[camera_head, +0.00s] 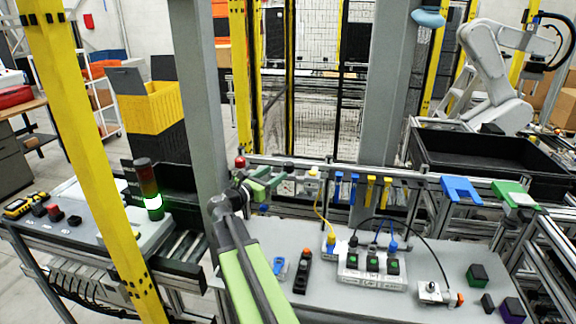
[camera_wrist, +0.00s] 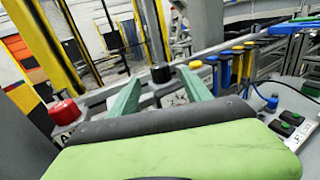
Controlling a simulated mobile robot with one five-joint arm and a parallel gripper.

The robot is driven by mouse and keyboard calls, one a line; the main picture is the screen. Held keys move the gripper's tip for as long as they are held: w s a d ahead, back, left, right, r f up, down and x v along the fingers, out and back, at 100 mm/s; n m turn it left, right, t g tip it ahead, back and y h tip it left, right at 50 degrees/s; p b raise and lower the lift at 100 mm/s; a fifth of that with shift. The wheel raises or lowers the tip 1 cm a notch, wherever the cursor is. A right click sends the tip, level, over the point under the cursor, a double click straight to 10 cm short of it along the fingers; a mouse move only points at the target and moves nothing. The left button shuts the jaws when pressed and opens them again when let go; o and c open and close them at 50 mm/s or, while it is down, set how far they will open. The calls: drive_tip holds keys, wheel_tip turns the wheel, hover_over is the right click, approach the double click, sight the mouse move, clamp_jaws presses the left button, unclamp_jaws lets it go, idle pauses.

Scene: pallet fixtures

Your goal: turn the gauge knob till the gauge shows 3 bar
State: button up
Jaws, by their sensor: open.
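My gripper (camera_head: 271,181) is open and empty at the rail along the back of the grey bench. In the wrist view, its two green fingers (camera_wrist: 160,88) stand apart. A black knob (camera_wrist: 160,73) shows between and just beyond their tips; it looks like the gauge knob, but I cannot be sure. In the head view this black knob (camera_head: 290,166) sits on the rail, right of the fingertips. I cannot tell if a finger touches it. A pale panel (camera_head: 287,187) below it is partly hidden by my gripper. No gauge reading is legible.
A red knob (camera_wrist: 66,111) is left of my gripper and a yellow knob (camera_wrist: 195,65) right of it. Blue and yellow hooks (camera_head: 371,189) hang along the rail. A cabled box with green buttons (camera_head: 372,268) stands on the bench. A grey post (camera_head: 199,90) rises close to my arm.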

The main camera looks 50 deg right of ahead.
sight(286, 166)
drive_tip(key=d, duration=0.6)
drive_tip(key=w+d, duration=0.1)
drive_tip(key=d, duration=0.2)
drive_tip(key=shift+d, duration=0.25)
drive_tip(key=shift+w, duration=0.1)
clamp_jaws()
drive_tip(key=shift+a+f, duration=0.1)
drive_tip(key=shift+a, duration=0.1)
